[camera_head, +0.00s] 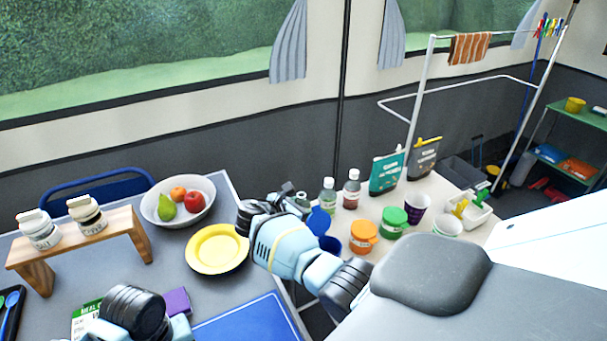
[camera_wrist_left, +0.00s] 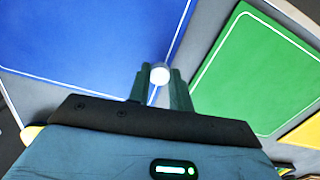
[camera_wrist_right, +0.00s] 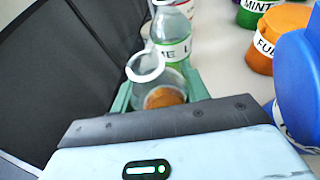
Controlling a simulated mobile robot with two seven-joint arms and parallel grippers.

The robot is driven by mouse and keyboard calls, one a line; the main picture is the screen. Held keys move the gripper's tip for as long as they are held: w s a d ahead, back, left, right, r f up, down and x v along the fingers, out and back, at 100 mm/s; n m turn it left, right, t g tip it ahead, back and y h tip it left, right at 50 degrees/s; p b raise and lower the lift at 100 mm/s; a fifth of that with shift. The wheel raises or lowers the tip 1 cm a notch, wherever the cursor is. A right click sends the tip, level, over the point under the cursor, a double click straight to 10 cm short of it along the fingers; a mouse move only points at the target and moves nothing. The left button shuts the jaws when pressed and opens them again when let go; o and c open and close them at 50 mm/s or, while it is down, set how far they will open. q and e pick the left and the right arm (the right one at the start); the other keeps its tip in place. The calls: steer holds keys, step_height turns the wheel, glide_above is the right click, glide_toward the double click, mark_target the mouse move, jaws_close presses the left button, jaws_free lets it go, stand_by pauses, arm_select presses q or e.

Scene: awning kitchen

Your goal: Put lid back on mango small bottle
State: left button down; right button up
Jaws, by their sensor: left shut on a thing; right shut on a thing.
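A small clear bottle (camera_wrist_right: 165,97) with orange contents at the bottom and an open ring-shaped neck shows in the right wrist view. My right gripper (camera_wrist_right: 158,92) is shut on it. In the head view this gripper (camera_head: 296,196) is over the gap between the two tables, and the bottle is mostly hidden there. A small round white lid (camera_wrist_left: 160,74) is between the fingertips of my left gripper (camera_wrist_left: 158,84), which is shut on it. The left fingers and the lid are hidden in the head view.
A lime bottle (camera_wrist_right: 175,40), a red-content bottle (camera_head: 351,190), orange (camera_head: 363,237) and green (camera_head: 394,220) jars stand on the right table. A yellow plate (camera_head: 217,249), fruit bowl (camera_head: 152,207), wooden stand (camera_head: 130,226) and blue mat (camera_head: 250,322) are on the left table.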

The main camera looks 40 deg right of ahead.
mark_target(299, 194)
arm_select(q)
steer(key=shift+r, duration=0.15)
arm_select(e)
steer(key=shift+r, duration=0.15)
